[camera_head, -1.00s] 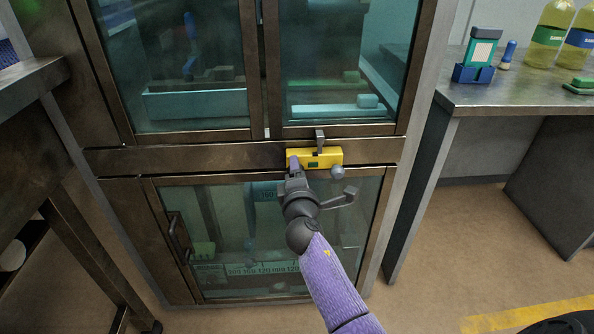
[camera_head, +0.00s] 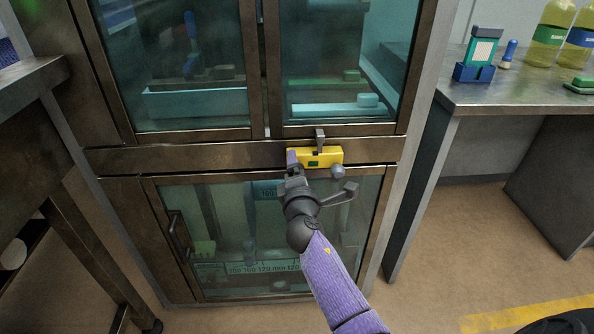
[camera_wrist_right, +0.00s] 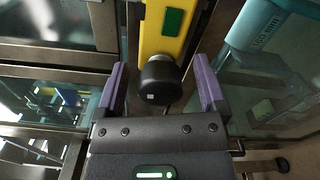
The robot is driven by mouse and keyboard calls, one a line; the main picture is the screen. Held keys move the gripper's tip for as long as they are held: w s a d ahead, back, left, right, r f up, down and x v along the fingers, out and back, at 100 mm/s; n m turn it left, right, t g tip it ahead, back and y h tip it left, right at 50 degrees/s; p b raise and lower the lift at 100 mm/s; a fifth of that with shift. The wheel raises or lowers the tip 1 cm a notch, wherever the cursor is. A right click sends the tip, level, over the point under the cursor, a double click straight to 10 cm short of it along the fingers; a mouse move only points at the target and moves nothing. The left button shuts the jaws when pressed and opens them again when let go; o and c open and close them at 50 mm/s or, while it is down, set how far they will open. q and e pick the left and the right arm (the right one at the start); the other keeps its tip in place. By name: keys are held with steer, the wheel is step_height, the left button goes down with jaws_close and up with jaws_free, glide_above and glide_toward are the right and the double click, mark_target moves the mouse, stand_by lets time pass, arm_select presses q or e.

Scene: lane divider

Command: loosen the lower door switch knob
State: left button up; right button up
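A yellow switch box (camera_head: 327,154) with a small green window is mounted on the cabinet's middle rail. A round dark knob (camera_head: 337,171) sticks out at its right end. The wrist view shows the knob (camera_wrist_right: 160,79) with a small white square on its face, below the yellow box (camera_wrist_right: 167,38). My right gripper (camera_head: 320,175) is in front of the box. In the wrist view my right gripper (camera_wrist_right: 160,88) is open, with its purple-padded fingers on either side of the knob and visible gaps to both. My left gripper is not in view.
The lower glass door (camera_head: 225,225) has a dark handle (camera_head: 180,237) at its left. Upper glass doors (camera_head: 340,60) are above the rail. A metal counter (camera_head: 500,95) with bottles stands at right, and another bench (camera_head: 30,85) at left. Open floor lies between the cabinet and right counter.

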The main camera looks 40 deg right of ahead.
steer(key=p+v, duration=0.2)
steer(key=v, duration=0.8)
